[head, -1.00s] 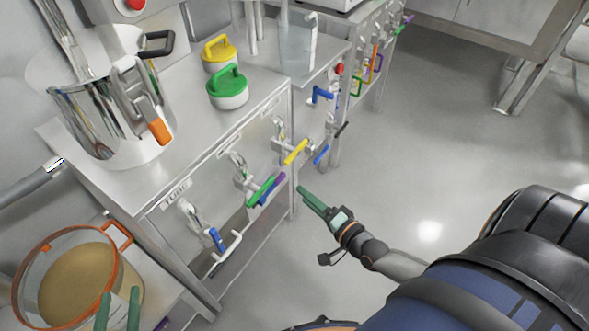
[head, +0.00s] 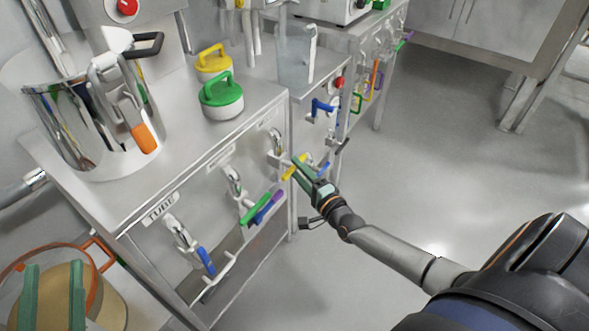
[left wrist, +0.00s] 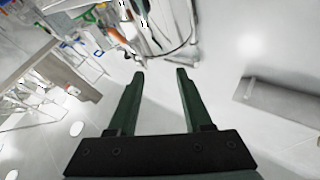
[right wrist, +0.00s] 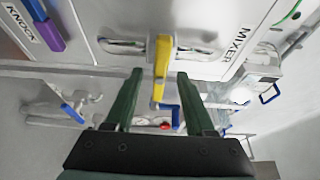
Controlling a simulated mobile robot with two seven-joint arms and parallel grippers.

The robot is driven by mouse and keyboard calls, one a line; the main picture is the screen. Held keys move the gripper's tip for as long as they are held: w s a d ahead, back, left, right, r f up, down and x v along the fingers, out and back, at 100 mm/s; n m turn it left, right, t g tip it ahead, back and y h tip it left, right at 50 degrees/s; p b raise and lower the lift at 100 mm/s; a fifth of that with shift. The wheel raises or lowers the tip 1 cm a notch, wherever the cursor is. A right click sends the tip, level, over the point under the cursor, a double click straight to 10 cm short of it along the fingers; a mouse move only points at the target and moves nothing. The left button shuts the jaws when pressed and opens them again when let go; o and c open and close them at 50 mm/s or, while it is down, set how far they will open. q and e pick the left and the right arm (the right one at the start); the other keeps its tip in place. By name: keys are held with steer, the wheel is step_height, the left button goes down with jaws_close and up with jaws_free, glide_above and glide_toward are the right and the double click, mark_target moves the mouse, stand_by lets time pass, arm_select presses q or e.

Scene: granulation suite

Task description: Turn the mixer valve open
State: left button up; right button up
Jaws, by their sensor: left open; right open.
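The mixer valve has a yellow handle (right wrist: 161,62) beside the MIXER label (right wrist: 236,50) in the right wrist view. The yellow handle (head: 288,173) also shows in the head view, partly hidden by my right gripper (head: 298,166). My right gripper is open, with one green finger on each side of the handle in the right wrist view (right wrist: 160,75). I cannot tell whether the fingers touch it. My left gripper (head: 52,285) is open and empty in front of the orange-rimmed sieve at the lower left. Its two fingers show apart in the left wrist view (left wrist: 160,74).
Left along the panel are a green handle (head: 255,208), a purple handle (head: 272,204) and a blue handle (head: 205,261) below the TUBE label (head: 160,207). A blue valve handle (head: 322,107) is beyond the mixer valve.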

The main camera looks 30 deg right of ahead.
arm_select(q)
steer(key=shift+s+d+r+m+t+h, duration=0.15)
steer(key=shift+s+r+m+h, duration=0.15)
steer(key=shift+r, duration=0.3)
steer(key=shift+s+a+r+m+t+h, duration=0.1)
steer(key=shift+s+r+m+t+h, duration=0.15)
steer(key=shift+r, duration=0.3)
steer(key=shift+s+d+r+m+t+h, duration=0.15)
steer(key=shift+r+h, duration=0.2)
steer(key=shift+r, duration=0.25)
arm_select(e)
steer(key=shift+w, duration=1.15)
jaws_close()
